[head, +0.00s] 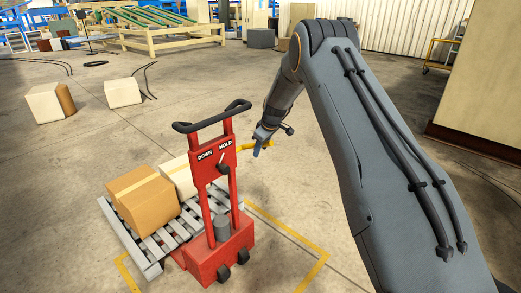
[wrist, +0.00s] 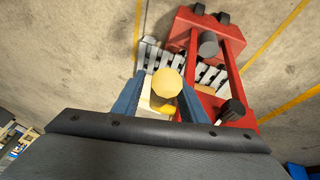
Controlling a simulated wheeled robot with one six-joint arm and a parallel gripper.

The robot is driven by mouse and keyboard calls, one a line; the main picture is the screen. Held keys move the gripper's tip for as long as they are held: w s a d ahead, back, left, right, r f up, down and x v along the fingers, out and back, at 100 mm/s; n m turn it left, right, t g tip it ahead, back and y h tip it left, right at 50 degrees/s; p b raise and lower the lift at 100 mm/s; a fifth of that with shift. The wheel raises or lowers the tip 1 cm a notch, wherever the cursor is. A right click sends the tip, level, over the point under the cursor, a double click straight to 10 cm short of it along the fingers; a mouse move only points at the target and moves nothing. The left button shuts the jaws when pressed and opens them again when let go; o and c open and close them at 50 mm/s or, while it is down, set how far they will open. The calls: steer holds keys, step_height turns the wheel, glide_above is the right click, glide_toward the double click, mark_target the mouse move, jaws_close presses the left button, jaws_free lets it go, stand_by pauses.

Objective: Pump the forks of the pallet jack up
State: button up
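The red pallet jack (head: 215,205) stands upright with a black handlebar (head: 212,117) and a panel marked DOWN and HOLD (head: 214,155). A small black-knobbed lever (head: 222,168) on the panel points up toward HOLD. A yellow pump handle (head: 268,143) sticks out to the right of the panel. My gripper (head: 258,148) is at this handle. In the wrist view, the handle's round yellow end (wrist: 167,82) lies between my two blue fingers (wrist: 162,92), with a gap visible on the left side. The forks are hidden under the slatted grey pallet (head: 150,262).
A brown carton (head: 145,200) and a paler carton (head: 180,175) sit on the pallet. Yellow floor lines (head: 318,268) surround the jack. Two loose boxes (head: 47,103) (head: 123,92) lie on the floor at the back left. A large cabinet (head: 485,95) stands at right.

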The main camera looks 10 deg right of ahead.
steer(key=shift+x, duration=0.75)
jaws_close()
